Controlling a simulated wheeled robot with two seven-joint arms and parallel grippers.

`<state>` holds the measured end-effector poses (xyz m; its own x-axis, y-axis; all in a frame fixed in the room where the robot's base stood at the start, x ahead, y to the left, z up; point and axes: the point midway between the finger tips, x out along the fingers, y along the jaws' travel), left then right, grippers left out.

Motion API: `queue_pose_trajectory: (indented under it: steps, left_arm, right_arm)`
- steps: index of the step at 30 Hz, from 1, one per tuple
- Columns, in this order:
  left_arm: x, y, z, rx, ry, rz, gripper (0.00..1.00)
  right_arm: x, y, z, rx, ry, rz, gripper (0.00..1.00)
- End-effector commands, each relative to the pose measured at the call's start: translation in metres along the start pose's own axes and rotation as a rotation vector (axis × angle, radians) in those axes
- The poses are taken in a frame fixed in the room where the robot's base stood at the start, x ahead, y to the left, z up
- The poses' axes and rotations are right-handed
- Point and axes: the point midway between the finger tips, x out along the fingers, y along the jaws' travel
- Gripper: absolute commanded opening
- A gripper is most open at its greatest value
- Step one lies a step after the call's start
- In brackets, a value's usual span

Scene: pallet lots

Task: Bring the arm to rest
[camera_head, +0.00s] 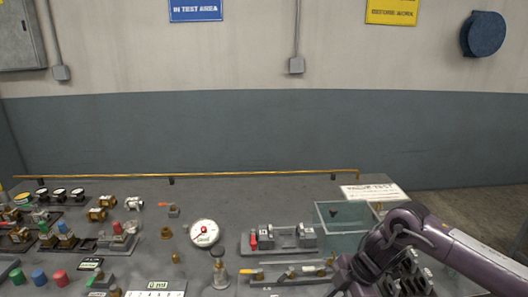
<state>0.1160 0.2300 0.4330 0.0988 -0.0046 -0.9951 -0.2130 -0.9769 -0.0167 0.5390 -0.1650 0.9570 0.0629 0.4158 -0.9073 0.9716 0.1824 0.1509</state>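My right arm comes in from the right edge, a purple link bending at a dark joint over the right front of the grey bench (290,200). My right gripper (360,278) is low in the frame, near the glass tank, and partly cut off by the bottom edge. Its fingers cannot be made out clearly, so I cannot tell whether it is open or holds anything. My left arm and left gripper do not show.
A clear tank (340,222) stands at the right, beside a white sign (374,192). A grey clamp fixture (282,239) and a round gauge (204,233) stand mid-bench. Several valves and fittings crowd the left. A brass rail (230,175) lines the back edge. The back middle is clear.

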Motion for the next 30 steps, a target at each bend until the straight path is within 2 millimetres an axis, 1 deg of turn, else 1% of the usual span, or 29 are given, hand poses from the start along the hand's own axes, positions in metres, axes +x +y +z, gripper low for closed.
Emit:
queue_pose_trajectory:
  steps: [1, 5, 8, 10, 12, 15, 18, 20, 23, 26, 27, 29, 30]
  left_arm:
    - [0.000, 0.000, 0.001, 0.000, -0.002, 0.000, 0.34]
    - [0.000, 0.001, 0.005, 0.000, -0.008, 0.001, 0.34]
    - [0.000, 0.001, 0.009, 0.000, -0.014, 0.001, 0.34]
    - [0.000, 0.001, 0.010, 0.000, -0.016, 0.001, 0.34]
    - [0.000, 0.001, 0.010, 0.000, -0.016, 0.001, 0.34]
    - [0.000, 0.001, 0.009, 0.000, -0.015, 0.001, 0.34]
    - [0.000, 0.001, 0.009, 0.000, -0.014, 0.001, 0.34]
    - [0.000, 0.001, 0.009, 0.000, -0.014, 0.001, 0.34]
    - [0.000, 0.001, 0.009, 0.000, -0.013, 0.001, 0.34]
    - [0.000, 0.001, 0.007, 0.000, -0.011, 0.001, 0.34]
    - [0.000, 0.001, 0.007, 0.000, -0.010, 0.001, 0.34]
    - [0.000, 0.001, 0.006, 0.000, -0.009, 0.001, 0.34]
    - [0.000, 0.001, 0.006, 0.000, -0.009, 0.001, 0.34]
  right_arm:
    - [0.014, -0.003, -0.012, -0.026, 0.014, 0.010, 0.21]
    - [0.044, -0.004, -0.048, -0.090, 0.051, 0.072, 0.21]
    - [0.069, -0.007, -0.085, -0.126, 0.097, 0.145, 0.21]
    - [0.083, -0.010, -0.117, -0.133, 0.140, 0.216, 0.21]
    - [0.090, -0.012, -0.150, -0.112, 0.186, 0.302, 0.21]
    - [0.089, -0.014, -0.185, -0.026, 0.235, 0.425, 0.21]
    - [0.077, -0.015, -0.199, 0.118, 0.259, 0.532, 0.21]
    - [0.068, -0.017, -0.197, 0.231, 0.257, 0.584, 0.21]
    - [0.052, -0.026, -0.178, 0.448, 0.226, 0.644, 0.21]
    - [0.040, -0.047, -0.142, 0.689, 0.162, 0.666, 0.21]
    - [0.036, -0.057, -0.126, 0.778, 0.130, 0.665, 0.21]
    - [0.032, -0.073, -0.105, 0.894, 0.086, 0.656, 0.21]
    - [0.030, -0.085, -0.093, 0.962, 0.057, 0.646, 0.21]
